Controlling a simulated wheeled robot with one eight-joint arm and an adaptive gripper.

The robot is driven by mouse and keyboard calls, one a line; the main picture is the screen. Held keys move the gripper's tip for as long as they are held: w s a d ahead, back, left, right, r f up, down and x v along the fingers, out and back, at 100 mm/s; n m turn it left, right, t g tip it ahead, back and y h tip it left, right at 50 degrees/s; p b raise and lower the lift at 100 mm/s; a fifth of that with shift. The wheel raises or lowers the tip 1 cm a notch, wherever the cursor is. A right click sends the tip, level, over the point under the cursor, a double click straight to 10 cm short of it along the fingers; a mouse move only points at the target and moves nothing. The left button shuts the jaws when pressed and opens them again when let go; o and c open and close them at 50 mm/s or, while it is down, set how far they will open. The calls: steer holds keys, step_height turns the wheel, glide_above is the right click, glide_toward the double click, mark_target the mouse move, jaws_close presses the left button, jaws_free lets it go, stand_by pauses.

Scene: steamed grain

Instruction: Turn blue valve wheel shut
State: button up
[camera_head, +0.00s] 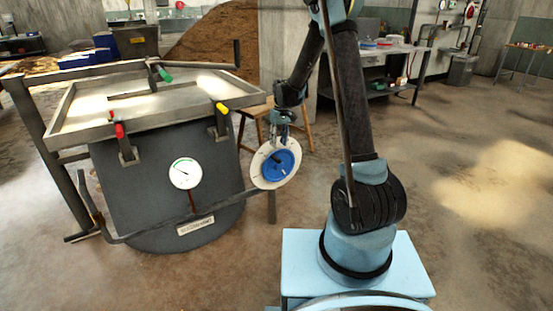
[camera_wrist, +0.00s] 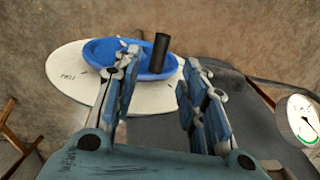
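The blue valve wheel (camera_head: 278,166) stands in front of a round white plate (camera_head: 259,172), to the right of the dark vessel. In the wrist view, the blue wheel (camera_wrist: 100,50) lies beyond my fingertips, and its black handle peg (camera_wrist: 161,50) sticks up from its right side. My gripper (camera_wrist: 160,65) is open. The peg appears between its two fingers in the picture, with a gap visible on both sides. I cannot tell how deep the peg sits between them. In the head view, my gripper (camera_head: 282,124) is just above the wheel, against the plate's upper edge.
The dark vessel (camera_head: 140,190) carries a white gauge (camera_head: 185,173), which also shows in the wrist view (camera_wrist: 299,121). A metal rail (camera_head: 160,226) runs along its front towards the plate. A tray with red, yellow and green handles tops it. A wooden stool (camera_head: 253,112) stands behind my gripper.

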mark_target(277, 158)
steer(key=f, duration=0.8)
steer(key=shift+s+a+f, duration=0.2)
steer(key=shift+a+f, duration=0.1)
steer(key=shift+f, duration=0.1)
steer(key=shift+c, duration=0.3)
jaws_close()
steer(key=shift+a, duration=0.15)
